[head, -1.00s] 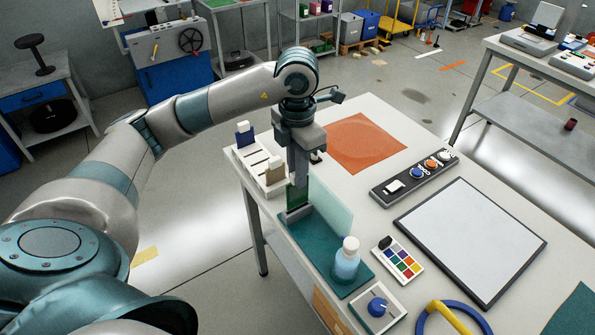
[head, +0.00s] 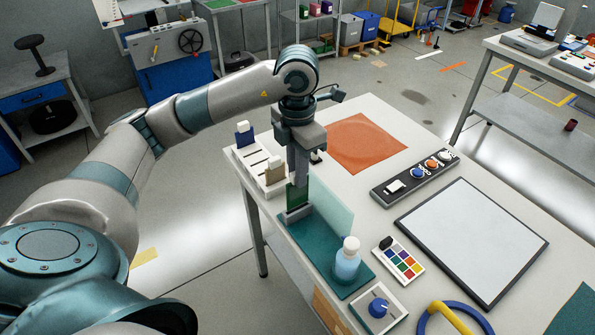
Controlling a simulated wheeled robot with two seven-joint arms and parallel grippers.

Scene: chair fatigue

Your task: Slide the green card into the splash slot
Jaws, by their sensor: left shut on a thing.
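My left gripper (head: 298,178) points straight down above the left end of the teal tray (head: 325,255). It is shut on the green card (head: 297,196), which stands upright under the fingers. The card's lower edge is at a small grey slotted block (head: 297,214) on the tray; I cannot tell how deep it sits in the slot. A clear upright splash panel (head: 333,207) stands right beside the block. My right gripper is not in view.
A bottle with blue liquid (head: 347,262) stands on the tray's near end. A white rack (head: 262,166) with a blue and a tan card is behind left. An orange mat (head: 362,143), button panel (head: 416,178), colour palette (head: 398,260), dial box (head: 379,306) and whiteboard (head: 472,240) cover the table.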

